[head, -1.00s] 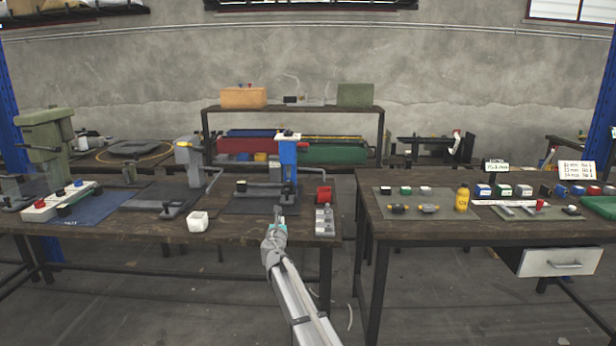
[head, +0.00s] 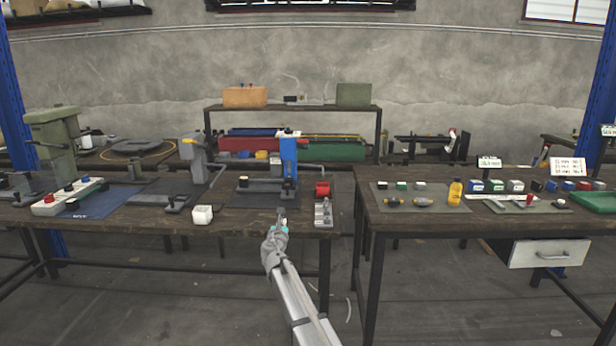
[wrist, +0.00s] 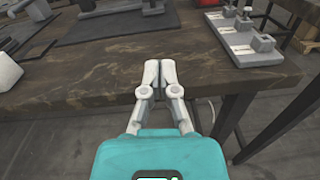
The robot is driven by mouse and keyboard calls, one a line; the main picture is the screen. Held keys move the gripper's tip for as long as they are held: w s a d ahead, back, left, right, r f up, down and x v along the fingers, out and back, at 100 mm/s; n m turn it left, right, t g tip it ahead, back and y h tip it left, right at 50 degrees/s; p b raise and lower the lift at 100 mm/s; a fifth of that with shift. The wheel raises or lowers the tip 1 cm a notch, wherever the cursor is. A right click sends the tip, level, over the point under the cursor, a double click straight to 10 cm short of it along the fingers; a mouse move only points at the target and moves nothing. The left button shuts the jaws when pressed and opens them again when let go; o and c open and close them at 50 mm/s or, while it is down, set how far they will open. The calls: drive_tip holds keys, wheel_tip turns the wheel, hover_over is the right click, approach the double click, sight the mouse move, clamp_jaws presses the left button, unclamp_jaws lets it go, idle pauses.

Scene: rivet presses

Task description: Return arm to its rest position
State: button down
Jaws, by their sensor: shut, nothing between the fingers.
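My arm reaches up from the bottom of the head view toward the left bench (head: 130,217). My gripper (head: 281,213) is at the front edge of that bench, just in front of the blue press (head: 289,158). In the wrist view my gripper (wrist: 160,65) shows its two pale fingers side by side, tips together, with nothing between them. The fingertips lie over the bench's worn wooden top (wrist: 100,85) near its front edge. I cannot tell the exact height above the wood.
A white cube-like bin (head: 203,214) stands left of my gripper. A grey fixture block (head: 323,213) and a red part (head: 322,189) stand to its right. The right bench (head: 400,229) holds a yellow bottle (head: 455,191) and small boxes. A floor gap separates the benches.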

drive_tip(key=s+d+f+m+g+h, duration=0.3)
drive_tip(key=s+d+f+m+g, duration=0.15)
drive_tip(key=s+d+m, duration=0.5)
drive_tip(key=s+d+f+m+g+h, duration=0.2)
drive_tip(key=s+d+f+m+g, duration=0.4)
drive_tip(key=d+m, duration=0.55)
drive_tip(key=s+d+f+m+g+y, duration=0.2)
drive_tip(key=s+f+m, duration=0.15)
drive_tip(key=s, duration=0.55)
drive_tip(key=s+d+f+m+g+y, duration=0.1)
drive_tip(key=s+f+m+g+y, duration=0.3)
drive_tip(key=s, duration=0.6)
drive_tip(key=s+d+m+g, duration=0.1)
drive_tip(key=s+d+m, duration=0.1)
drive_tip(key=s+m, duration=0.55)
wheel_tip(320, 180, up, 23)
drive_tip(key=s+n+p, duration=0.1)
drive_tip(key=p, duration=2.2)
drive_tip(key=shift+s+a+n, duration=0.15)
drive_tip(key=shift+s+n, duration=0.15)
drive_tip(key=shift+s, duration=0.1)
